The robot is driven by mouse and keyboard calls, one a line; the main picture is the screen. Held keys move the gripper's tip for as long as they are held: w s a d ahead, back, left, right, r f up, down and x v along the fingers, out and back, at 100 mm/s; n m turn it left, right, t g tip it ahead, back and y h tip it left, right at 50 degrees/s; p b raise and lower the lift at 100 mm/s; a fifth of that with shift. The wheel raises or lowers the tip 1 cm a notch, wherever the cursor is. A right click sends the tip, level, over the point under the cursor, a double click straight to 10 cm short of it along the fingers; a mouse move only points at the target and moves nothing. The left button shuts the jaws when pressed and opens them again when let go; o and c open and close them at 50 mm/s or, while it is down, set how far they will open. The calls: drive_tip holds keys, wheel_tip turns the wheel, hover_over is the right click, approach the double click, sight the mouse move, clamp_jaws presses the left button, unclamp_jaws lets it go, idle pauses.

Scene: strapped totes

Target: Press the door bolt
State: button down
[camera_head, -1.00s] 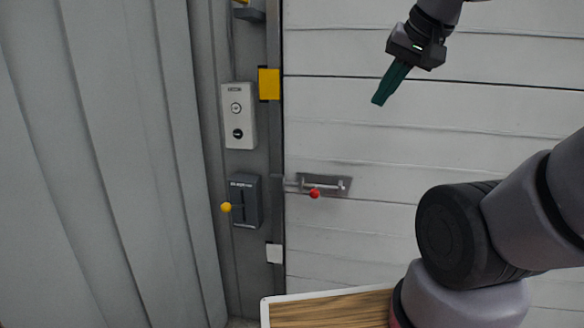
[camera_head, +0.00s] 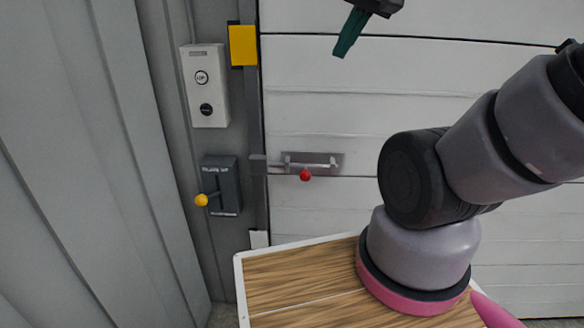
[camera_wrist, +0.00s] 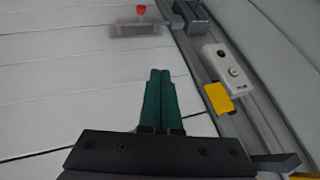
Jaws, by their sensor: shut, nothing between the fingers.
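The door bolt (camera_head: 313,163) is a grey metal plate and bar on the white door, with a red knob (camera_head: 305,175) at its lower edge. Its bar reaches left to the grey door frame. It also shows in the wrist view (camera_wrist: 138,27), at the top. My gripper (camera_head: 342,50) has green fingers and is up at the top of the head view, above and right of the bolt, clear of it. In the wrist view the green fingers (camera_wrist: 160,75) lie together and empty, pointing towards the bolt but apart from it.
A white button box (camera_head: 205,86) and a grey lever box with a yellow knob (camera_head: 201,200) sit on the frame left of the bolt. A yellow block (camera_head: 243,46) is at the door edge. A wooden-topped board (camera_head: 290,286) lies below. The door around the bolt is clear.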

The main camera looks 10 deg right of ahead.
sight(293, 168)
drive_tip(key=w+a+f+n+g+h, duration=0.1)
drive_tip(key=w+a+f+n, duration=0.3)
drive_tip(key=f, duration=0.4)
drive_tip(key=w+a+f+n+g+h, duration=0.2)
drive_tip(key=w+a+f+n+g, duration=0.2)
drive_tip(key=w+f+n, duration=0.3)
drive_tip(key=w+a+f+n+g+h, duration=0.2)
drive_tip(key=w+a+f+n, duration=0.2)
drive_tip(key=f+n, duration=0.4)
drive_tip(key=shift+w+a+f+n, duration=0.3)
drive_tip(key=shift+w+f, duration=0.35)
drive_tip(key=d+f, duration=0.2)
drive_tip(key=f, duration=0.1)
drive_tip(key=d+f, duration=0.2)
drive_tip(key=f, duration=0.2)
drive_tip(key=s+d+f, duration=0.1)
drive_tip(key=d+f, duration=0.2)
drive_tip(key=shift+s+f, duration=0.1)
drive_tip(key=shift+f, duration=0.05)
